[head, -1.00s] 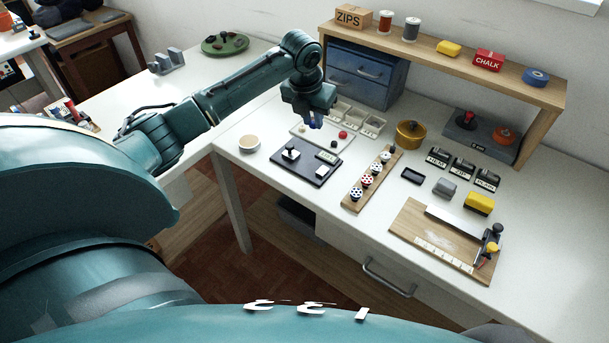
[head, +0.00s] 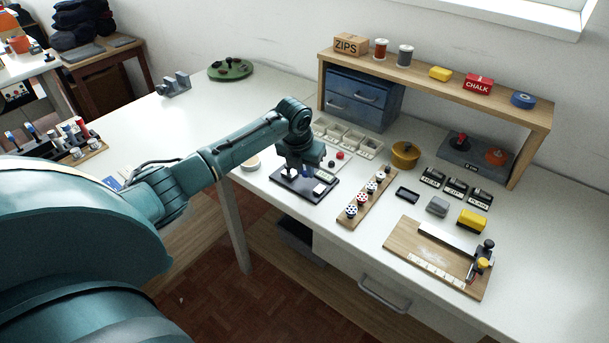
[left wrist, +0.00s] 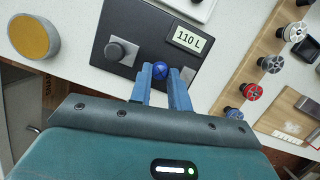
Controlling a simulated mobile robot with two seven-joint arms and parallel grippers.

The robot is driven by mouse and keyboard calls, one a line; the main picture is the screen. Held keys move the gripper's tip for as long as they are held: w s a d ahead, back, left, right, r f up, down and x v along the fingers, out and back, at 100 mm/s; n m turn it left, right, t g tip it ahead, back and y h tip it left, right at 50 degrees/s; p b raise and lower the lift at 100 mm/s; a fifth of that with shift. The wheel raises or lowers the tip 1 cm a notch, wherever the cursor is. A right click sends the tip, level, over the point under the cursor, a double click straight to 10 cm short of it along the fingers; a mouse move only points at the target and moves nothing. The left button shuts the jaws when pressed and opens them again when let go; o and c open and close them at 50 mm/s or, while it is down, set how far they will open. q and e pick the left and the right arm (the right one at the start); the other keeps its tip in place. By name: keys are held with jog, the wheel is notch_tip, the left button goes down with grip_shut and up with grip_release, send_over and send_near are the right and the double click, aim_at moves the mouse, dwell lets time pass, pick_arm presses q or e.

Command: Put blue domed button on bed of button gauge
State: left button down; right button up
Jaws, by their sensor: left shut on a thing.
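The button gauge is a black plate (head: 293,189) on the white table; it also fills the upper middle of the left wrist view (left wrist: 140,27). It carries a grey knob (left wrist: 122,51) and a display reading "110 L" (left wrist: 187,39). My left gripper (head: 306,176) is over the gauge. In the left wrist view its blue fingers (left wrist: 161,80) are shut on the blue domed button (left wrist: 160,68), which shows at their tips against the plate. I cannot tell whether the button touches the gauge. The arm hides part of the gauge in the head view. My right gripper is out of view.
A wooden strip with several patterned spools (head: 362,202) lies right of the gauge. A round tan-topped container (left wrist: 34,37) stands left. A brass pot (head: 405,155) stands farther right.

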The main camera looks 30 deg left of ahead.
pick_arm(q)
jog(key=shift+f, duration=1.35)
jog(key=shift+f, duration=0.15)
jog(key=c, duration=1.6)
grip_release()
jog(key=v, duration=1.2)
